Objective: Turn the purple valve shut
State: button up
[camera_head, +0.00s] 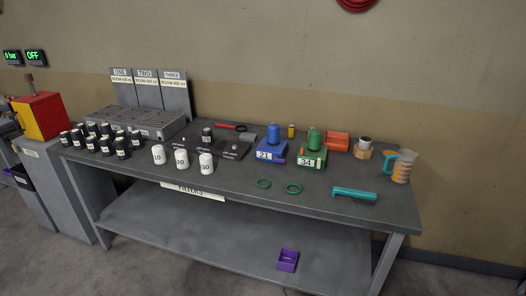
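I see no purple valve that I can make out clearly. A small purple part (278,160) shows at the front of the blue box marked 21 (266,155) on the workbench, but it is too small to tell what it is. A blue cylinder (273,133) stands on that box. A purple open bin (288,260) sits on the bench's lower shelf. More purple shows at the far left edge, cut off by the picture. My gripper and arm are not in view.
The grey workbench (240,190) holds several black and white containers, a green box marked 34 (312,160), green rings (264,183), a teal tool (354,193) and a jug (402,166). A red and yellow box (40,115) stands left. Floor in front is partly clear.

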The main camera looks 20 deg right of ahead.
aim_at(275, 159)
jog(key=u, duration=0.6)
jog(key=i, duration=0.9)
jog(key=u, duration=0.4)
